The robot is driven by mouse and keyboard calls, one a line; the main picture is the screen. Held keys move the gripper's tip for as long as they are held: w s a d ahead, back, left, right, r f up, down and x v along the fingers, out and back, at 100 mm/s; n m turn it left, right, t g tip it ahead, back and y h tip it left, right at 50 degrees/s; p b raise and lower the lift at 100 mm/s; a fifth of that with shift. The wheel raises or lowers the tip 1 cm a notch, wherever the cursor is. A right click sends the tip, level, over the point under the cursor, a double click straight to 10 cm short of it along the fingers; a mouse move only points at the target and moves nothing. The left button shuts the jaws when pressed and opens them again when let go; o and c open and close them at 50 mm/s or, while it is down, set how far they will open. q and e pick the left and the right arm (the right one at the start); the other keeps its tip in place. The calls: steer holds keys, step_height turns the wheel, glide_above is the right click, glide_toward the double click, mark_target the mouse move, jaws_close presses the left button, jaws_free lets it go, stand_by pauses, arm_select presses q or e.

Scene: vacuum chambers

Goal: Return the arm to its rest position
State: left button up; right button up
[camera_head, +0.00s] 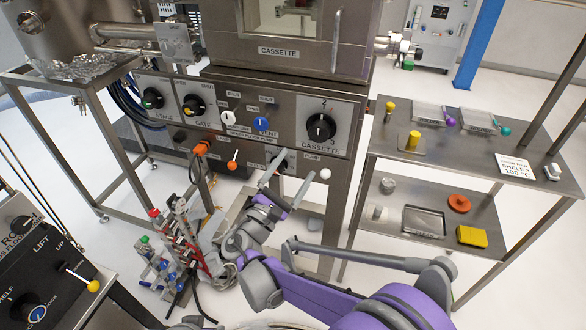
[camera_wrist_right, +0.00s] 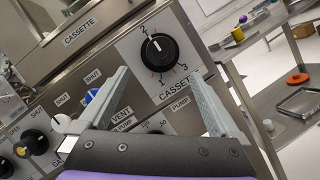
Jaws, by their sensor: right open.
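My right arm (camera_head: 310,295), purple and grey, reaches from the lower right toward the front of the control panel (camera_head: 350,130). My right gripper (camera_head: 288,180) is open with nothing between its fingers, in front of the panel's lower edge and below the black CASSETTE knob (camera_head: 320,127). In the right wrist view the two fingers of the gripper (camera_wrist_right: 158,76) stand apart, with the CASSETTE knob (camera_wrist_right: 160,50) seen beyond and between them. The knob's white mark points near 2. The fingers appear clear of the knob. My left gripper is not in view.
The blue VENT knob (camera_head: 261,123), a red-tipped lever (camera_head: 232,165) and a white-tipped lever (camera_head: 325,174) are near the gripper. A steel shelf (camera_head: 470,165) stands to the right with small parts. A rack of tools (camera_head: 180,245) is at lower left. Open floor lies between.

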steer(key=shift+w+d, duration=0.1)
steer(key=s+d+f+m+g+y+p, duration=0.1)
steer(key=s+d+m+g+p, duration=0.2)
steer(key=s+d+m+g, duration=0.5)
steer(key=s+d+f+m+g+y+p, duration=0.1)
steer(key=s+d+m+g+y+p, duration=0.15)
steer(key=d, duration=0.95)
steer(key=s+a+f+m+g+y+p, duration=0.1)
steer(key=s+a+m+y+p, duration=0.1)
steer(key=s, duration=0.7)
steer(key=s+a+m+g+y+p, duration=0.1)
steer(key=s+a+m+y+p, duration=0.1)
steer(key=s+m+y+p, duration=0.2)
steer(key=s+m+y, duration=0.2)
steer(key=s+m, duration=0.2)
steer(key=s, duration=0.1)
steer(key=shift+s+f+m, duration=0.35)
steer(key=shift+s+f, duration=0.05)
